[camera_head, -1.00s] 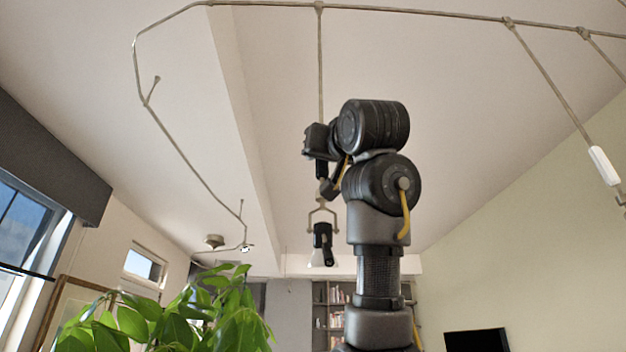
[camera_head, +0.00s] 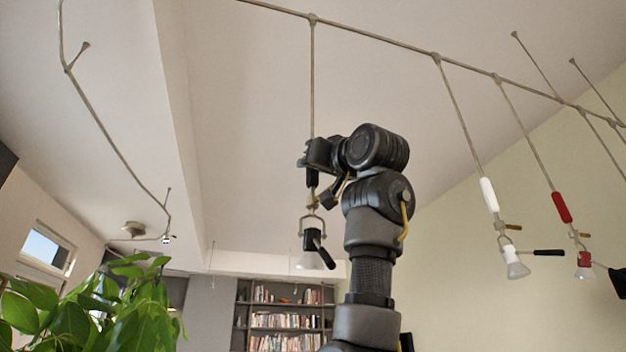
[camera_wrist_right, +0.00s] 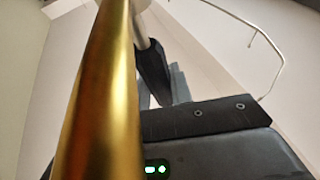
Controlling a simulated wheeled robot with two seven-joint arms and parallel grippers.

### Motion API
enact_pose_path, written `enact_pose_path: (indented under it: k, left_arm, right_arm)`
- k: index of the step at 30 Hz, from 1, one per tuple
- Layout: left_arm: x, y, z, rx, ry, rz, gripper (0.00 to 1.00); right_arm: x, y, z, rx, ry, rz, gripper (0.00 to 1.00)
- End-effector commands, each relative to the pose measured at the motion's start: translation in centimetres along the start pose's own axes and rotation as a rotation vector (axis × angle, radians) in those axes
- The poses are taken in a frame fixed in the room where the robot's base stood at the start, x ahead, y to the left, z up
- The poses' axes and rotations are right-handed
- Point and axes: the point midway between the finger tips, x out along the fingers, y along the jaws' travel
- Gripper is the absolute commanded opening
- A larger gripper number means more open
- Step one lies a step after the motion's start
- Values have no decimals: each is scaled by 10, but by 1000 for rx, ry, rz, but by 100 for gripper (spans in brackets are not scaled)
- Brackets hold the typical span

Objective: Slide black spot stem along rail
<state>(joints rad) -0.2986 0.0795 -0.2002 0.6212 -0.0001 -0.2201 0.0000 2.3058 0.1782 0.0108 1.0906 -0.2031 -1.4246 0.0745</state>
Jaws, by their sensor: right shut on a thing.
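The black spot (camera_head: 313,248) hangs from a long thin stem (camera_head: 312,75) at the middle of the head view. Its stem meets the ceiling rail (camera_head: 375,36) at the top and looks close to vertical. My right gripper (camera_head: 311,170) is shut around the stem's black grip, above the lamp head; its fingers are partly hidden. In the right wrist view, a dark grip (camera_wrist_right: 152,72) on a pale stem shows behind a large brass-coloured rod (camera_wrist_right: 100,95) close to the camera. My left gripper is not in view.
A white spot (camera_head: 515,264) and a red spot (camera_head: 584,268) hang from the same rail to the right. Rail stretches bare between the black and white stems. A leafy plant (camera_head: 100,310) stands lower left; a bookshelf (camera_head: 285,318) is far behind.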

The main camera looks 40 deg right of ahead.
Motion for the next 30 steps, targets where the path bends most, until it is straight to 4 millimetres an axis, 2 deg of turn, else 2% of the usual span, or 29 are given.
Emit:
enact_pose_path:
  k: [4,5,9,20,23,30]
  left_arm:
    - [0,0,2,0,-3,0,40]
    - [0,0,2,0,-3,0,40]
    - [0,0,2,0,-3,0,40]
    - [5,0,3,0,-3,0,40]
    - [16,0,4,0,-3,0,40]
    - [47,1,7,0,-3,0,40]
  right_arm:
    - [-1,1,-2,2,4,2,3]
    - [-1,1,-2,1,4,2,24]
    - [-1,1,-2,1,3,3,42]
    - [-6,2,0,0,3,3,43]
    - [-20,1,3,0,4,3,43]
    - [-69,1,4,0,7,3,43]
